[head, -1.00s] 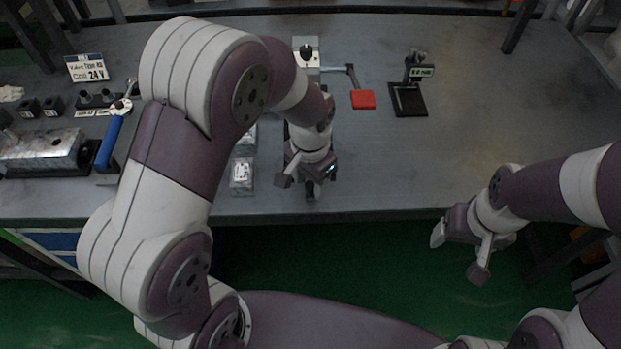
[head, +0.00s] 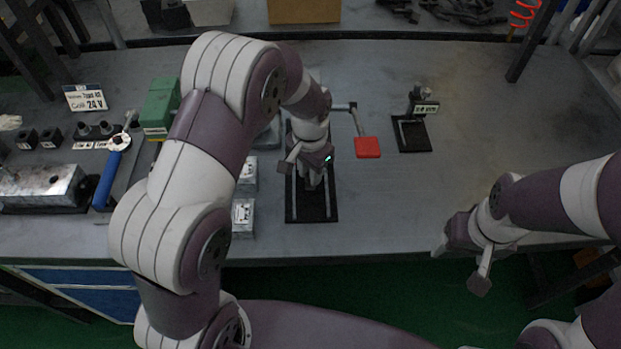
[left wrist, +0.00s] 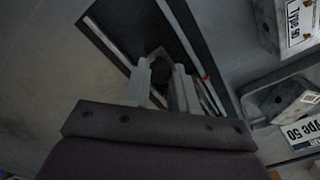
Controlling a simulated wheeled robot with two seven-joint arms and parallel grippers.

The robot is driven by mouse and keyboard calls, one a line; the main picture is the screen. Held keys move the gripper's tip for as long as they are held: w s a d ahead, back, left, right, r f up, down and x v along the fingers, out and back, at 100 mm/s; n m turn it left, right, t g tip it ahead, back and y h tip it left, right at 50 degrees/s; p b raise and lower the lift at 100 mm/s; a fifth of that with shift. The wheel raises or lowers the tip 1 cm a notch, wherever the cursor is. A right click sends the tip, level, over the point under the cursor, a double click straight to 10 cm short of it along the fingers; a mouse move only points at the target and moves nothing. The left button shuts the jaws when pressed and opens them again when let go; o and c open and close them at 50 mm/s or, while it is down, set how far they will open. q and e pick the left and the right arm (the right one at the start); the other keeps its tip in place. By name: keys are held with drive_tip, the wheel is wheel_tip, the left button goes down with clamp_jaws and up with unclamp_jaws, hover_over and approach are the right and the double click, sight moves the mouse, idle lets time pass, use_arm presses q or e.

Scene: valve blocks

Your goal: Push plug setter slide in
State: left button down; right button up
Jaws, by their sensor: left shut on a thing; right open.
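The plug setter has a long black base (head: 325,207) with light rails, lying lengthwise toward the back of the bench. A crank with a red pad (head: 367,147) sticks out to the right of its far part. My left gripper (head: 304,177) is over the middle of the base, shut on the slide. In the left wrist view, its fingers (left wrist: 160,85) close around a dark part, the slide (left wrist: 156,62), between the rails of the base (left wrist: 115,25). My left arm hides the setter's far end. My right gripper (head: 462,262) is open and empty, off the bench's front edge.
Grey Type 50 valve blocks (head: 243,218) stand close left of the base. A black stand with a label (head: 414,135) is to the right. A green box (head: 160,105), a blue-handled tool (head: 107,180) and a metal block (head: 40,185) are at the left. The bench's right side is clear.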

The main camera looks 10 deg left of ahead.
use_arm(q)
drive_tip(key=shift+w+a, duration=0.1)
drive_tip(key=shift+w, duration=0.2)
drive_tip(key=shift+r, duration=0.1)
drive_tip(key=shift+w, duration=0.1)
drive_tip(key=c, duration=0.9)
unclamp_jaws()
drive_tip(key=shift+w, duration=0.1)
wheel_tip(320, 180, up, 12)
drive_tip(key=p, duration=0.1)
drive_tip(key=shift+r, duration=0.25)
